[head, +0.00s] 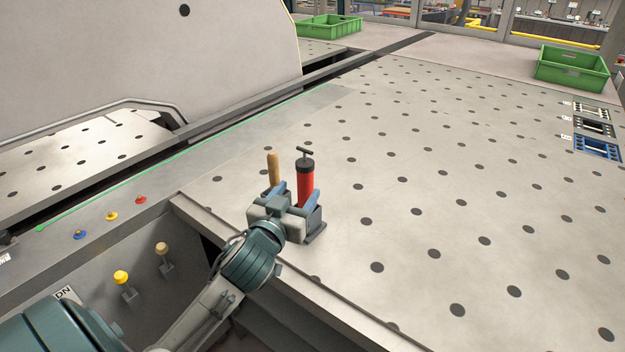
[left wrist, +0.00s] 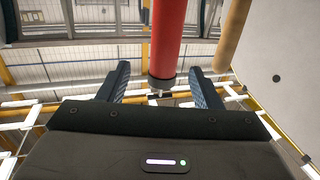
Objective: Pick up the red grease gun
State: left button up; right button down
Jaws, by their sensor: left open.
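The red grease gun (head: 306,186) stands upright on the dotted table near its front edge, with a black cap and T-handle on top. In the left wrist view its red barrel (left wrist: 166,38) runs down to a dark collar between the finger tips. My left gripper (head: 298,190) is open at the grease gun, fingers spread to either side, with a visible gap to each finger in the wrist view (left wrist: 160,72). The gripper hides the gun's lower part in the head view. My right gripper is in neither view.
A wooden handle (head: 273,168) stands just left of the gun and also shows in the wrist view (left wrist: 232,35). Green crates (head: 572,72) stand at the back. The table right of the gun is clear.

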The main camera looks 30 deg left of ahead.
aim_at(303, 181)
pick_arm(q)
jog(key=w, duration=0.3)
jog(key=shift+a+r+p, duration=0.1)
jog(key=shift+a+p, duration=0.3)
jog(key=w+p, duration=0.1)
jog(key=w, duration=0.1)
jog(key=w+a+p, duration=0.1)
jog(key=w, duration=0.1)
jog(key=shift+w+a+r+p, duration=0.1)
jog(key=shift+w+a+p, duration=0.05)
jog(key=shift+w+p, duration=0.25)
jog(key=shift+w+f, duration=0.2)
jog(key=shift+w, duration=0.05)
jog(key=shift+r, duration=0.1)
grip_shut()
